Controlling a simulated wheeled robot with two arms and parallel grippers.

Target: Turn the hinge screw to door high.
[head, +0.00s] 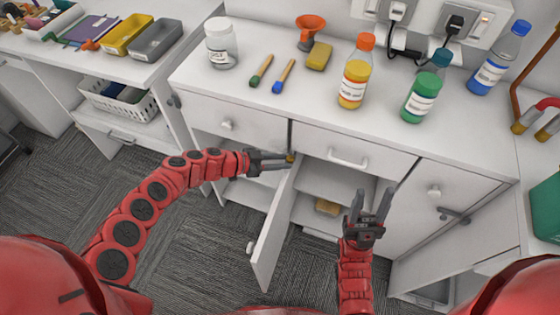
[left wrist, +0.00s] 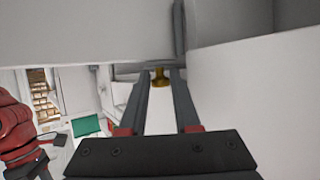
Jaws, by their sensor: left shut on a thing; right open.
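The brass hinge screw (head: 290,158) sits at the top of the open cabinet door (head: 272,232), close under the drawer row. My left gripper (head: 288,159) is shut on it. In the left wrist view the brass screw (left wrist: 159,78) shows between the two fingertips of my left gripper (left wrist: 158,76), with a white panel above. My right gripper (head: 374,196) is open and empty, fingers pointing up, in front of the open cabinet to the right of the door.
A yellow-brown object (head: 327,207) lies inside the cabinet. The worktop (head: 300,104) holds bottles, a jar (head: 221,43) and a sponge (head: 319,56). Drawers with handles (head: 347,160) are close above the left gripper. Carpet (head: 190,255) is clear at lower left.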

